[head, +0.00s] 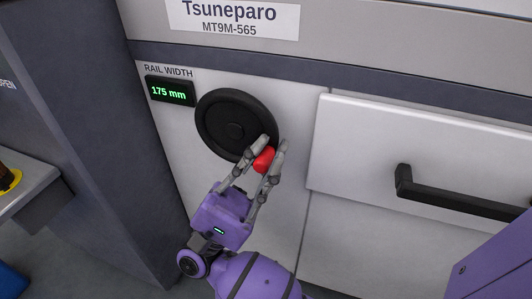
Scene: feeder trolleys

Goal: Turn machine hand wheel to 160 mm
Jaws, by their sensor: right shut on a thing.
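The black hand wheel (232,122) is on the white machine front, below the sign reading Tsuneparo MT9M-565. The rail width display (169,92), left of the wheel, reads 175 mm in green. A red knob (264,159) sits at the wheel's lower right rim. My right gripper (266,153) reaches up from below and is shut on the red knob, with one finger on each side. The fingers cover part of the knob and of the wheel's lower right edge. My left gripper is not in view.
A white panel with a black bar handle (450,196) is right of the wheel. A dark grey column (100,130) stands on the left. A grey ledge (25,187) at the far left holds a yellow and dark item (9,180).

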